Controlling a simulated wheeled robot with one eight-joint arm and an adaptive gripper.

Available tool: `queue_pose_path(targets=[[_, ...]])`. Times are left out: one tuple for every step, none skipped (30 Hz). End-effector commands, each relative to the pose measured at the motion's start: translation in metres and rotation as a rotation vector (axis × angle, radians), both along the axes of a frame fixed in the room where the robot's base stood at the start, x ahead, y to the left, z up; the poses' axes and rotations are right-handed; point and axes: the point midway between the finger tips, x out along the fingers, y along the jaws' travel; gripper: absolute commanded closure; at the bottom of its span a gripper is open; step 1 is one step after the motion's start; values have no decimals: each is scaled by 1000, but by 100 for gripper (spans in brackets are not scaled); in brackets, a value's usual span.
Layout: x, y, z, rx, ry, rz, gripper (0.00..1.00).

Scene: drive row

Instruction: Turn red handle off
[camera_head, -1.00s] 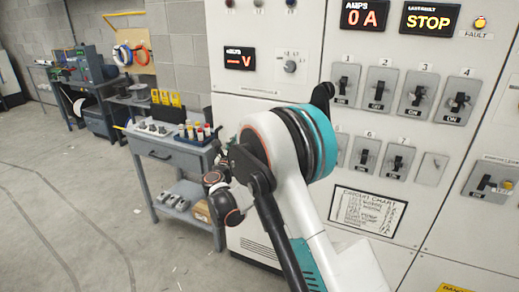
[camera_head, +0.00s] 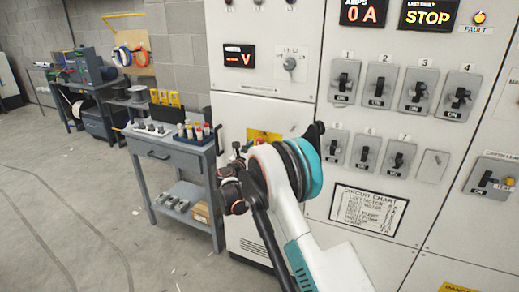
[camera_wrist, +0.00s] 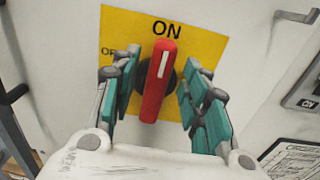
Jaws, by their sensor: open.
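The red handle (camera_wrist: 158,82) stands almost upright in the wrist view, slightly tilted, its white-marked top just below the word ON. It sits on a yellow plate (camera_wrist: 205,32); this plate also shows in the head view (camera_head: 262,135), partly behind my arm. My gripper (camera_wrist: 160,78) is open, with one set of teal finger pads to the left of the handle and one to the right. Gaps show between the pads and the handle. The OFF label at the plate's left is partly covered by the left finger.
The grey cabinet front (camera_head: 232,110) carries the plate. Numbered black switches (camera_head: 378,88) and a circuit chart (camera_head: 367,210) are on the panel to the right. A grey workbench (camera_head: 172,155) with tools stands left of the cabinet. Open floor (camera_head: 70,210) lies further left.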

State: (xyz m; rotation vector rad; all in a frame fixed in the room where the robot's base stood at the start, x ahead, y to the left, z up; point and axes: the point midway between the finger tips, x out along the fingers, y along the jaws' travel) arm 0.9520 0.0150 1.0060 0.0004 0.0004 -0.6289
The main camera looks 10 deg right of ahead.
Motion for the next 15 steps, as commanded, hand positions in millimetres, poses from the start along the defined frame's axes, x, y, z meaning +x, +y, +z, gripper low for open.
queue_pose_path(targets=[[6,-6,-2,0,0,-1,58],[10,-7,-2,0,0,-1,58],[14,-10,-2,0,0,-1,58],[16,-12,-2,0,0,-1,58],[19,-14,-1,0,0,-1,58],[21,-16,-1,0,0,-1,58],[23,-17,-1,0,0,-1,58],[24,-18,-1,0,0,0,58],[25,-19,0,0,0,0,58],[26,-19,0,0,0,0,58],[26,-19,0,0,0,1,58],[27,-19,0,0,0,1,58],[27,-19,0,0,0,1,58],[27,-19,0,-1,1,1,58],[27,-19,0,-1,1,1,58]])
